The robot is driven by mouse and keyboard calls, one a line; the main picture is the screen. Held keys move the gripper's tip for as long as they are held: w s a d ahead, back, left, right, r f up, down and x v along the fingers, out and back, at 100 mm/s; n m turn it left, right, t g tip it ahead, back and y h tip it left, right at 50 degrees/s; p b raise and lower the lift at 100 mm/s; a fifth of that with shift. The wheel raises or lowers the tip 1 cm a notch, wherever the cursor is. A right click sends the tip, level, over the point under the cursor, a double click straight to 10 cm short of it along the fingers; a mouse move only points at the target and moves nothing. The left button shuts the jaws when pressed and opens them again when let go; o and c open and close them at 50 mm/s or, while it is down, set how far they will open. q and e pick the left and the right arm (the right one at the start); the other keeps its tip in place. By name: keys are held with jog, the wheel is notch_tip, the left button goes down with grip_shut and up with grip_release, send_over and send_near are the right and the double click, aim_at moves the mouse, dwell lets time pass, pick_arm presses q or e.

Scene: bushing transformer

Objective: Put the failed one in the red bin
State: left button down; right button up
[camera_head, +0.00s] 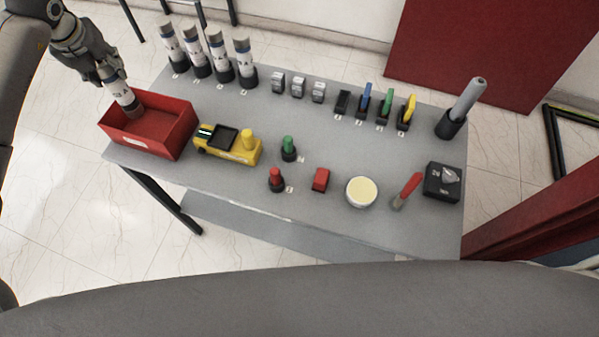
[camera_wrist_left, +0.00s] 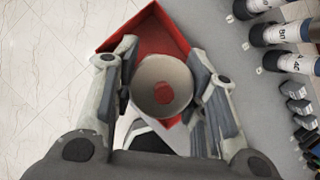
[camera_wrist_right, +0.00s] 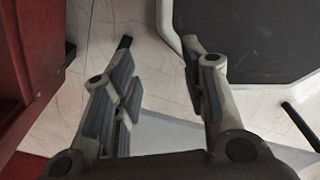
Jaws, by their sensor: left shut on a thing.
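The red bin (camera_head: 150,128) is an open box at the left end of the grey table. My left gripper (camera_head: 112,82) is above the bin, shut on a white labelled cylinder (camera_head: 123,99) that hangs tilted with its lower end at or inside the bin's opening. In the left wrist view the cylinder's round pale end with a red centre (camera_wrist_left: 160,86) sits between the fingers, and the red bin (camera_wrist_left: 178,35) shows behind it. Several similar white cylinders (camera_head: 218,56) stand in black holders at the back. My right gripper (camera_wrist_right: 158,85) is open and empty; the head view does not show it.
A yellow device (camera_head: 228,148) stands just right of the bin. Red and green buttons, a round pale-topped thing (camera_head: 361,192), a black switch box (camera_head: 443,181) and a grey rod in a holder (camera_head: 461,107) occupy the table. The table's middle is partly clear.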

pick_arm(q)
jog(key=shift+f+b, duration=0.6)
jog(key=shift+f, duration=0.65)
jog(key=c, duration=0.8)
grip_release()
jog(key=v, duration=1.2)
